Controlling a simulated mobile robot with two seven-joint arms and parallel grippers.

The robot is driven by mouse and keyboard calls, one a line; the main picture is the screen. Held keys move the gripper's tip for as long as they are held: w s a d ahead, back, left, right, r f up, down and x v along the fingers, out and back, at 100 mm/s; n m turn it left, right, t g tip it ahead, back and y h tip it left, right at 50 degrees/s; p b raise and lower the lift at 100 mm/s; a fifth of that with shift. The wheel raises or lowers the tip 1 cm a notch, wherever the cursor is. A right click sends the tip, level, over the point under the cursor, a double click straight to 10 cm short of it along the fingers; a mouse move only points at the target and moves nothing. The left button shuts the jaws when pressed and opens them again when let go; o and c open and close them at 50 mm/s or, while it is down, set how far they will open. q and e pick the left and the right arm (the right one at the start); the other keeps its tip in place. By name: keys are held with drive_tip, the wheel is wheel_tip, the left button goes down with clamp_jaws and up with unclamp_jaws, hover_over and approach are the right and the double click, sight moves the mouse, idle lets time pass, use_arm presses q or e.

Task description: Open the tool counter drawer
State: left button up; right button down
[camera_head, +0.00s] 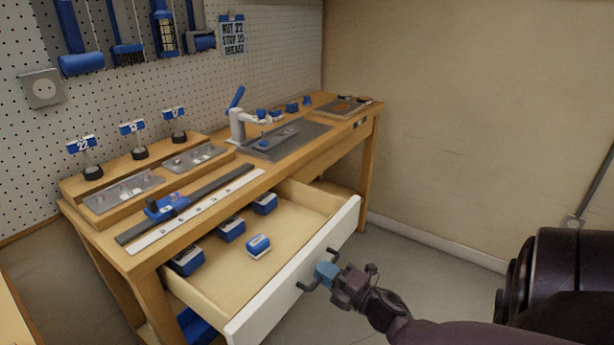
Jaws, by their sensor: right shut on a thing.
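The tool counter (140,262) is a wooden bench along the pegboard wall. Its drawer (290,282), with a white front, stands pulled well out, and its inside shows. Several blue and white boxes (258,245) lie in the drawer. A dark handle (309,287) sits on the drawer front. My right gripper (324,274) is at the handle and shut on it, with the arm coming in from the lower right. The fingertips partly cover the handle's middle. My left gripper is not in view.
Metal trays, a dark rail with a blue slider (166,207) and a white press (240,125) stand on the bench top. Blue tools hang on the pegboard (270,60). The floor (430,265) right of the drawer is clear up to the beige wall.

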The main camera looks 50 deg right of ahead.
drive_tip(key=shift+r+v, duration=0.1)
drive_tip(key=shift+v, duration=0.5)
drive_tip(key=shift+r+v, duration=0.15)
drive_tip(key=shift+v, duration=0.45)
drive_tip(key=shift+s, duration=0.1)
drive_tip(key=c, duration=1.2)
unclamp_jaws()
drive_tip(key=v, duration=1)
drive_tip(key=shift+s+d, duration=0.1)
drive_tip(key=shift+s, duration=0.3)
